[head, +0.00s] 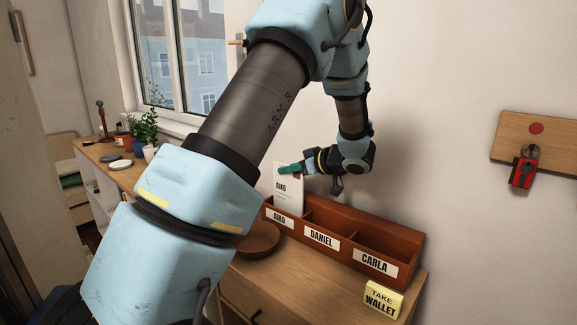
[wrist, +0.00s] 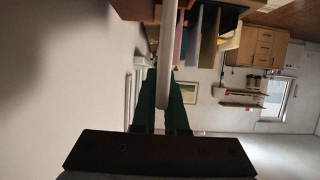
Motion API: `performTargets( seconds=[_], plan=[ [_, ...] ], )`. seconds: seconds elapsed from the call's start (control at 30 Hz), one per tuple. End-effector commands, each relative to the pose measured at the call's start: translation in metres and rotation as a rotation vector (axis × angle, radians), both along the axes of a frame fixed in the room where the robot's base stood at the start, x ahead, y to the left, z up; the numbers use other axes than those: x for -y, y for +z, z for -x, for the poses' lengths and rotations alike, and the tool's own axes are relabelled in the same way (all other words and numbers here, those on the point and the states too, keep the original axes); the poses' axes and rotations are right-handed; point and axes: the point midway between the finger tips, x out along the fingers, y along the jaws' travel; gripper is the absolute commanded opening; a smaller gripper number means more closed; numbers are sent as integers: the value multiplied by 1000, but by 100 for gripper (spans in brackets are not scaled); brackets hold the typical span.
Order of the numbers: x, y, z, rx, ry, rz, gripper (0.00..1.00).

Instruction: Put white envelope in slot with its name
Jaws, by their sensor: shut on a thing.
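The white envelope (head: 288,199), printed AIKO, stands upright with its lower part behind the front wall of the left compartment, above the AIKO label (head: 279,218). My gripper (head: 291,170) is shut on the envelope's upper part, with green fingertips on it. In the wrist view the envelope shows edge-on as a pale strip (wrist: 167,60) between the green fingers (wrist: 157,92). The wooden letter holder (head: 350,252) has three slots labelled AIKO, DANIEL and CARLA. Whether the envelope touches the slot's floor is hidden.
The holder stands on a wooden cabinet against the wall. A yellow TAKE WALLET block (head: 383,299) stands at the front right. A brown bowl (head: 259,239) sits at the left, partly behind my arm. A wall board (head: 535,145) holds a red-tagged item.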

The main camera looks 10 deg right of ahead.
Motion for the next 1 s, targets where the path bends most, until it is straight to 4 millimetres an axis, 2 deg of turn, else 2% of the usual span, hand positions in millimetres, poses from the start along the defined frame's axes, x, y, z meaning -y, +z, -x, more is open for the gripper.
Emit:
performTargets(
  seconds=[0.27,0.3,0.57,0.87,1.0],
  plan=[
    [0,-1,0,0,0,0,0],
    [0,-1,0,0,0,0,15],
    [0,-1,0,0,0,0,44],
    [1,-1,1,0,0,0,46],
    [10,3,11,1,-1,1,46]
  ],
)
